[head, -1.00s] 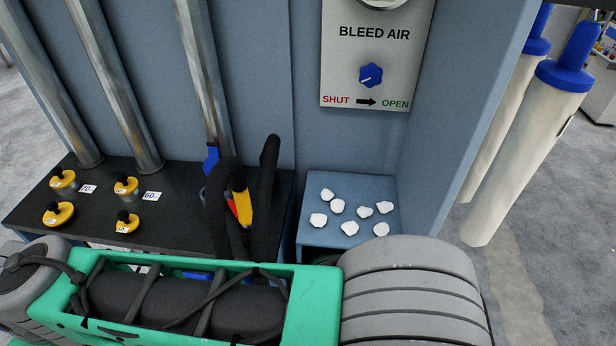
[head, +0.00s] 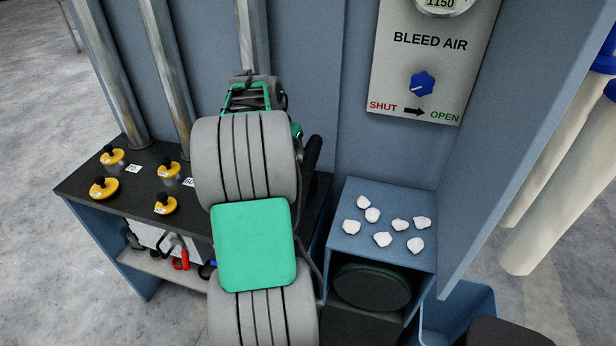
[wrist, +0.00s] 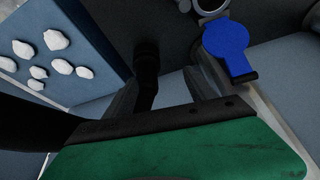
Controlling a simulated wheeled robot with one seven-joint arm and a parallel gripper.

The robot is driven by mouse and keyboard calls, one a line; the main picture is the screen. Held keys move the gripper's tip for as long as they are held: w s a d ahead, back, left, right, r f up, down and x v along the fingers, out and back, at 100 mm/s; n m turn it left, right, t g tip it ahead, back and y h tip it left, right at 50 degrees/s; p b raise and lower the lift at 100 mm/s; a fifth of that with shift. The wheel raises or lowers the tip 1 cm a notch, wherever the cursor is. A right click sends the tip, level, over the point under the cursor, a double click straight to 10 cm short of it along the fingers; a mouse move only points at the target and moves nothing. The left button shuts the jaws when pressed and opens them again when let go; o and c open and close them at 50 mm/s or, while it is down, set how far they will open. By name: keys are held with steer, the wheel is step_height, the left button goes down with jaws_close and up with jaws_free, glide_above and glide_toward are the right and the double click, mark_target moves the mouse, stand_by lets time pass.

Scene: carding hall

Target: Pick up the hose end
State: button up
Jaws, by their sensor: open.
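In the wrist view a black hose (wrist: 147,72) stands between the two grey fingers of my gripper (wrist: 164,88). The fingers are apart, and I cannot tell whether either touches it. A wide black shape, likely a nearer part of the hose, crosses the lower left of that view. In the head view my arm covers the fingers and most of the hose. Only a short black piece of hose (head: 313,153) shows at the arm's right side. I cannot make out which part is the hose end.
A blue valve lever (wrist: 228,48) is close to the right finger. White lumps (head: 383,240) lie on a blue box top (head: 345,245) to the right. Yellow-topped weights (head: 104,187) stand on the black bench (head: 85,180) at left. A bleed air panel (head: 440,60) is on the wall.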

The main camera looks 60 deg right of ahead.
mark_target(307, 158)
steer(key=shift+m+g, duration=0.3)
steer(key=shift+m, duration=0.4)
steer(key=s+d, duration=0.1)
steer(key=s+d+f, duration=0.2)
steer(key=shift+s+d, duration=0.35)
steer(key=shift+d, duration=0.05)
steer(key=p+x, duration=0.1)
steer(key=x, duration=0.1)
steer(key=p+x, duration=0.1)
steer(key=x, duration=0.4)
steer(key=shift+w+d+p, duration=0.15)
steer(key=shift+w+p, duration=0.15)
steer(key=shift+p, duration=0.1)
steer(key=shift+r, duration=0.1)
steer(key=shift+c, duration=0.6)
jaws_close()
